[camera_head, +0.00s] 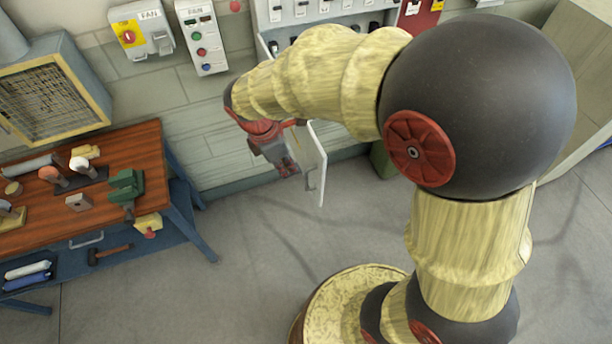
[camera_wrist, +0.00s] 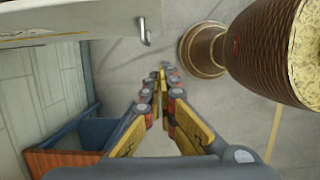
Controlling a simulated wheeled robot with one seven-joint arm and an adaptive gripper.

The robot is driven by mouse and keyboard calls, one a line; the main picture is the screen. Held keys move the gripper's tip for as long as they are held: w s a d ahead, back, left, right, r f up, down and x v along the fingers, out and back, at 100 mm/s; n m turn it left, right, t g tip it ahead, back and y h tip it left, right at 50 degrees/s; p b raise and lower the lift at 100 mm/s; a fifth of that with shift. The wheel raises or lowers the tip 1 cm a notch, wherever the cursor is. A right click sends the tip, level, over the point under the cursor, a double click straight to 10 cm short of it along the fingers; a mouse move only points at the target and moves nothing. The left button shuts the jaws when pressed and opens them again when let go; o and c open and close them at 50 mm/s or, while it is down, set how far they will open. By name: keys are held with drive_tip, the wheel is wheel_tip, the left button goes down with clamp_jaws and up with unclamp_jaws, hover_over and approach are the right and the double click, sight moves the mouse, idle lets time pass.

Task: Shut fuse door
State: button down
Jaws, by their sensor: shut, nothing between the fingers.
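The fuse door (camera_head: 316,163) is a pale panel that stands open, swung out from the grey fuse box (camera_head: 262,30) on the wall. A small metal handle (camera_head: 311,181) is on its face. In the wrist view the door (camera_wrist: 60,22) crosses the top left, with the handle (camera_wrist: 145,34) near its end. My gripper (camera_head: 289,169) is shut and empty, pointing down just left of the door in the head view. In the wrist view its fingertips (camera_wrist: 166,72) are together, below the handle and apart from it. My arm hides part of the fuse box and door.
A wooden workbench (camera_head: 140,200) with tools stands at the left, and its corner shows in the wrist view (camera_wrist: 58,162). Fan switch boxes (camera_head: 202,45) and a vent hood (camera_head: 45,100) are on the wall. The grey floor (camera_head: 240,250) between is clear.

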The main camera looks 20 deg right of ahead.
drive_tip(key=d+f+p, duration=0.1)
drive_tip(key=d+f, duration=0.5)
drive_tip(key=f, duration=0.3)
drive_tip(key=shift+d+f, duration=0.2)
drive_tip(key=shift+f, duration=0.1)
drive_tip(key=shift+d, duration=0.1)
